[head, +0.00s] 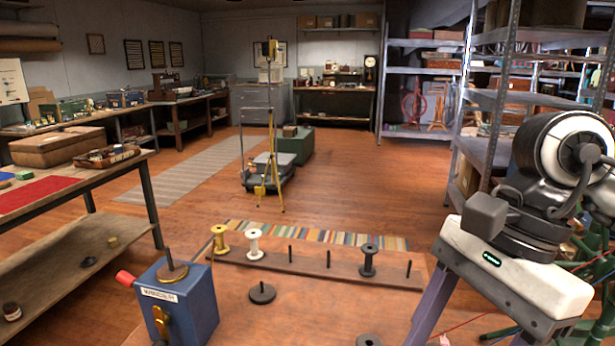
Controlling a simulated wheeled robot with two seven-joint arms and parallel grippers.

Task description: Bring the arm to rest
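My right gripper (468,334) hangs at the right of the head view, its white body tilted and a green light showing. Its two grey fingers stand wide apart. The fingertips are cut off by the bottom edge. I see nothing held between them. My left gripper and arm are not in view.
A wooden table stands in front with a blue winder box (178,298) and a peg board (301,262). The board bears a yellow spool (220,240), a white spool (254,244) and a dark spool (368,260). A workbench (100,177) stands left.

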